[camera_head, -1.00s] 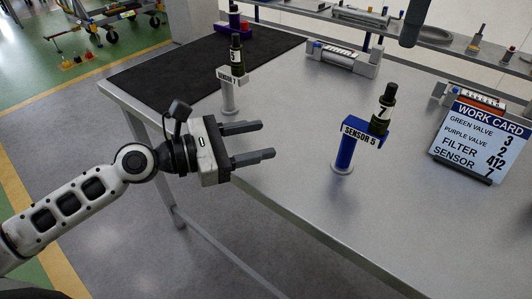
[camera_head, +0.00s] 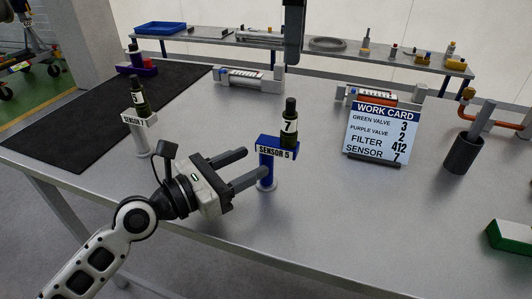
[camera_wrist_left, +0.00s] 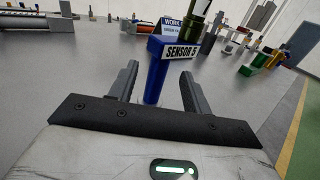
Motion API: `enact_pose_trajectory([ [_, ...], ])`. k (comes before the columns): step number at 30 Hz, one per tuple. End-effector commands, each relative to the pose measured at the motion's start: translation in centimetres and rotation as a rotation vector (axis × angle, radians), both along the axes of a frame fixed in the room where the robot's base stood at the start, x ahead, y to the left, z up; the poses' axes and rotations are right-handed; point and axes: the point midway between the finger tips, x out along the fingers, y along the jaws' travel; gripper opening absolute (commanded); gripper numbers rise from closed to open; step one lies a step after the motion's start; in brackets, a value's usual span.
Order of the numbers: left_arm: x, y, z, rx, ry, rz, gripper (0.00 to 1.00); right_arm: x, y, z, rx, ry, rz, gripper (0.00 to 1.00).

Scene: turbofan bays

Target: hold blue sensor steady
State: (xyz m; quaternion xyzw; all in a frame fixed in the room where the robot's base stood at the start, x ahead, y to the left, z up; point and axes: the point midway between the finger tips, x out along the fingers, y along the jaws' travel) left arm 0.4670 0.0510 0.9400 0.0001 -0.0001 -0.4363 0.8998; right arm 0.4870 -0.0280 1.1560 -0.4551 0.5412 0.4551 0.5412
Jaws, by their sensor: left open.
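The blue sensor stand (camera_head: 267,180), labelled SENSOR 5, stands upright on the grey table and carries a dark green sensor (camera_head: 290,125) marked 7. My left gripper (camera_head: 258,163) is open, its fingers reaching to the stand from the left. In the left wrist view the blue post (camera_wrist_left: 155,78) shows between the two fingertips (camera_wrist_left: 158,68), with a gap on each side; how far in it sits I cannot tell. The lower finger covers part of the post in the head view. My right gripper is not in view.
A white SENSOR 7 stand (camera_head: 141,138) with a sensor marked 5 is at the left, by a black mat (camera_head: 75,145). A work card (camera_head: 380,140) and a dark cup (camera_head: 462,154) stand to the right. A dark vertical part (camera_head: 292,35) hangs at top centre.

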Motion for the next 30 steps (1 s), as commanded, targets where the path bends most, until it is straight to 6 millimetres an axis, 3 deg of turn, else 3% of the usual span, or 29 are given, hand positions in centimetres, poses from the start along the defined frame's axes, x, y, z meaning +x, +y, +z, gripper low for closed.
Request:
enact_pose_trajectory([
  [9, 2.8, -3.6, 0.0, -0.001, 0.0, -0.001, 0.49, 0.0, 0.0, 0.0, 0.0, 0.0, 0.0, 0.36],
  [21, 3.3, -4.1, 0.0, 0.0, 0.0, 0.0, 0.49, 0.0, 0.0, 0.0, 0.0, 0.0, 0.0, 0.36],
  [22, 3.3, -4.1, 0.0, 0.0, 0.0, 0.0, 0.46, 0.0, 0.0, 0.0, 0.0, 0.0, 0.0, 0.36],
  [27, 3.3, -4.1, 0.0, 0.0, 0.0, 0.0, 0.0, 0.0, 0.0, 0.0, 0.0, 0.0, 0.0, 0.36],
  [29, 3.3, -4.1, 0.0, 0.001, 0.001, 0.0, 0.0, 0.0, 0.0, 0.0, 0.0, 0.0, 0.0, 0.36],
  [30, 3.3, -4.1, 0.0, 0.001, 0.001, 0.0, 0.0, 0.0, 0.0, 0.0, 0.0, 0.0, 0.001, 0.47],
])
